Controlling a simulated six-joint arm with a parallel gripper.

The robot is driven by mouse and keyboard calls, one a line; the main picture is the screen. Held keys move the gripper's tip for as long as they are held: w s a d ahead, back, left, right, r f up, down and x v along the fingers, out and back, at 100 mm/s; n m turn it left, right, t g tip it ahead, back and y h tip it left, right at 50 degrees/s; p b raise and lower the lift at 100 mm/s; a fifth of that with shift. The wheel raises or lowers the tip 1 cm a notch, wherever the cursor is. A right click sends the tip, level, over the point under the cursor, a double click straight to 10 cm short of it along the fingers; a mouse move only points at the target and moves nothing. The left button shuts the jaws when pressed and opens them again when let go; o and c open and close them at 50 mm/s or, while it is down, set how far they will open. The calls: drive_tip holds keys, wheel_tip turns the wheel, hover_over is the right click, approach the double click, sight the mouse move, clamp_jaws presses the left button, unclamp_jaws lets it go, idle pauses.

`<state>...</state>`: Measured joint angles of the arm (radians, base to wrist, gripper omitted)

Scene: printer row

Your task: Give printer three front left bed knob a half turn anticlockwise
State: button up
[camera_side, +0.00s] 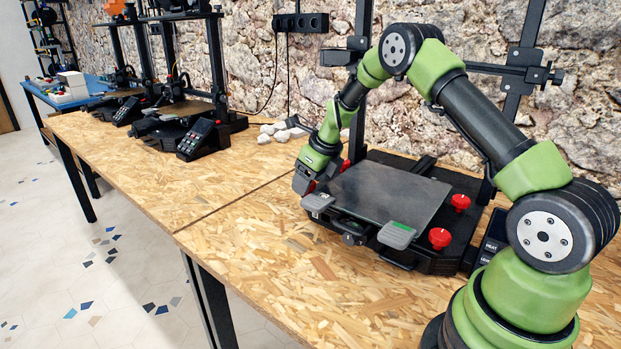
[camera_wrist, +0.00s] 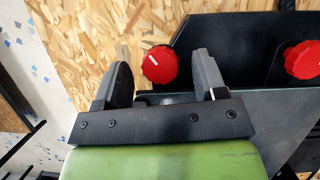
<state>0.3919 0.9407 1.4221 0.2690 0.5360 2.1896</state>
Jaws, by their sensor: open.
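The nearest printer (camera_side: 385,192) stands on the right part of the bench with its grey bed plate level. In the wrist view its red knob (camera_wrist: 159,64) bears a white mark pointing up and to the left. My gripper (camera_wrist: 161,62) is open, with one dark finger on each side of this knob and a small gap at each. I cannot tell how far down the fingers reach. In the side view my gripper (camera_side: 306,182) is at the printer's front left corner and mostly hides this knob.
A second red knob (camera_wrist: 302,60) is at the right of the wrist view. Red knobs (camera_side: 439,238) and (camera_side: 460,202) stand on the printer's right side. A grey tab (camera_side: 397,235) juts from the bed front.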

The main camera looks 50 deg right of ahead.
drive_tip(key=shift+m, duration=0.4)
drive_tip(key=v, duration=1)
drive_tip(key=shift+w+g, duration=2.2)
wheel_tip(320, 180, down, 9)
drive_tip(key=shift+a+f, duration=0.15)
drive_tip(key=shift+f, duration=0.1)
drive_tip(key=n, duration=0.3)
drive_tip(key=shift+n, duration=0.3)
drive_tip(key=m, duration=0.4)
wheel_tip(320, 180, up, 10)
drive_tip(key=n+t, duration=0.3)
drive_tip(key=t, duration=0.1)
approach(314, 183)
drive_tip(key=shift+w+r+y, duration=0.15)
drive_tip(key=shift+r+y, duration=0.15)
drive_tip(key=shift+r, duration=0.25)
